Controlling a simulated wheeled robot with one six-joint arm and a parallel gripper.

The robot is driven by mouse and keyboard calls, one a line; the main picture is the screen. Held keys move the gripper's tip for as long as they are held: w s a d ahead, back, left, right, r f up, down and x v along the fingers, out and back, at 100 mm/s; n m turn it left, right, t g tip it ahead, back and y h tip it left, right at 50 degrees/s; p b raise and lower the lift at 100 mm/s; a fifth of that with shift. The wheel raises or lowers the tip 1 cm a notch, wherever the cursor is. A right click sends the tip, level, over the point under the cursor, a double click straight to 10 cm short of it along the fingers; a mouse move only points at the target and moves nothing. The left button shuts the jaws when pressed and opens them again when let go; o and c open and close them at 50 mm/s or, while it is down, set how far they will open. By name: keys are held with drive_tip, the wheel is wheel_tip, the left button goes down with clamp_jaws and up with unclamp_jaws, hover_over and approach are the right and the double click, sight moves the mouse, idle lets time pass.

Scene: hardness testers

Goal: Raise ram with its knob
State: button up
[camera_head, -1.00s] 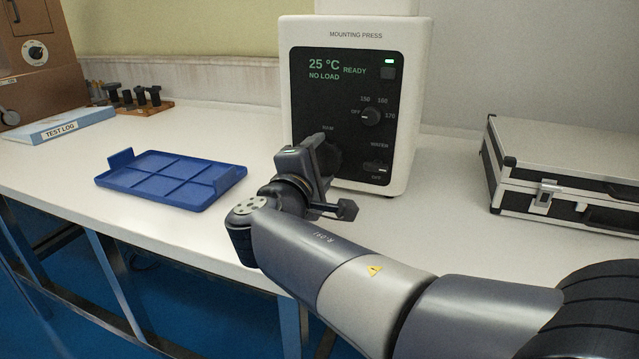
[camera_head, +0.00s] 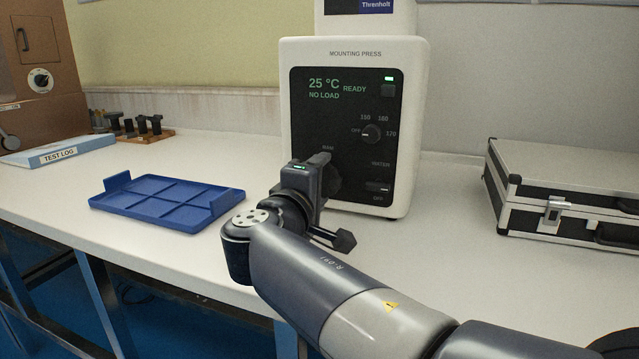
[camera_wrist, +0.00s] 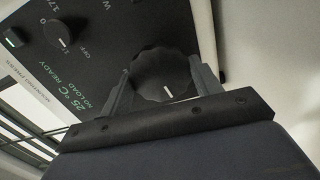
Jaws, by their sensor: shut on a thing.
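The mounting press (camera_head: 350,62) is a white cabinet with a black panel, standing on the bench. Its display reads 25 °C, NO LOAD, READY. The dark ram knob (camera_head: 333,178) sits at the panel's lower left under the RAM label, mostly hidden behind my gripper (camera_head: 325,170). In the wrist view the fluted knob (camera_wrist: 163,76) sits between the two fingers of my gripper (camera_wrist: 162,85), which are shut on its sides. A white pointer line shows on the knob's face.
The panel also carries a temperature knob (camera_head: 371,134) set toward OFF and a WATER switch (camera_head: 377,187). A blue tray (camera_head: 165,203) lies at left on the bench. A silver case (camera_head: 570,190) stands at right.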

drive_tip(key=o, duration=1)
drive_tip(key=p+v, duration=0.2)
drive_tip(key=v, duration=0.7)
drive_tip(key=shift+s+a+r+p, duration=0.1)
drive_tip(key=shift+s+p, duration=0.15)
drive_tip(key=shift+p, duration=0.1)
drive_tip(key=shift+s+a, duration=0.15)
drive_tip(key=shift+s, duration=0.45)
